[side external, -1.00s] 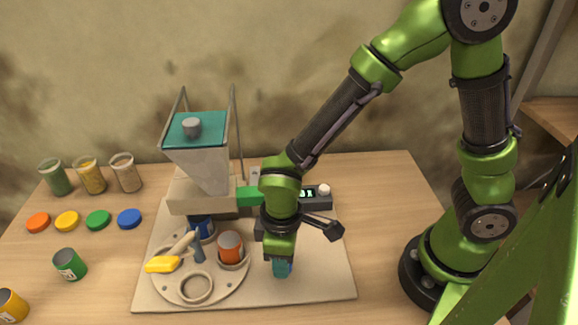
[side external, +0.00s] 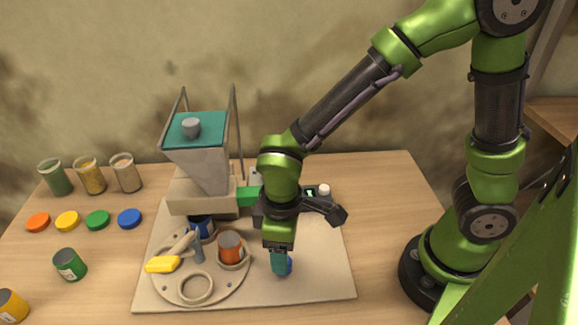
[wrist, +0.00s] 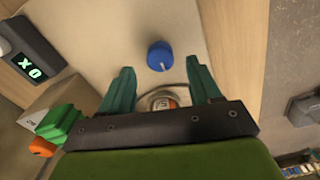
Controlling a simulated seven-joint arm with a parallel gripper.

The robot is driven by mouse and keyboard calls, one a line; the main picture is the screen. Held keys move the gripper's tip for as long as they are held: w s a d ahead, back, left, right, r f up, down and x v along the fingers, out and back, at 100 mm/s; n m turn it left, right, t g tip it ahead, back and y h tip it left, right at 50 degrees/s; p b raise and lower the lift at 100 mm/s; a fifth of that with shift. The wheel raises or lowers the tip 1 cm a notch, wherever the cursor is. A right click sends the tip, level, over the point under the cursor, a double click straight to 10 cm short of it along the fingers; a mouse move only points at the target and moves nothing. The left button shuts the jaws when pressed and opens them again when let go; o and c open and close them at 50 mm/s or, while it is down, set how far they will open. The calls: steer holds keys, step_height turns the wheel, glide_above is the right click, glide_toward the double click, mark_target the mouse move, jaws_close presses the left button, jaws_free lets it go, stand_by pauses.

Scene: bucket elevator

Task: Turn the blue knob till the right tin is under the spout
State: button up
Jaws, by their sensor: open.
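The blue knob (side external: 289,265) stands on the pale board, partly hidden by my gripper in the side view. In the wrist view the knob (wrist: 160,56) shows whole, with a small mark on its near edge. My gripper (side external: 279,261) is open, its two teal fingers (wrist: 160,66) apart. In the wrist view the knob lies between and just beyond the fingertips; I cannot tell whether they touch it. On the round turntable (side external: 225,284), a blue tin (side external: 204,231) stands near the hopper's base and an orange tin (side external: 231,250) sits in front-right of it. The spout is not clear.
The hopper (side external: 203,165) rises behind the turntable. A display box (wrist: 28,55) with green characters stands behind my gripper. A yellow-ended tool (side external: 163,264) lies over the turntable's left side. Jars, coloured discs and loose tins are at left. The board's front right is clear.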

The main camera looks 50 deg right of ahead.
step_height(320, 180, up, 14)
steer(key=shift+f, duration=0.25)
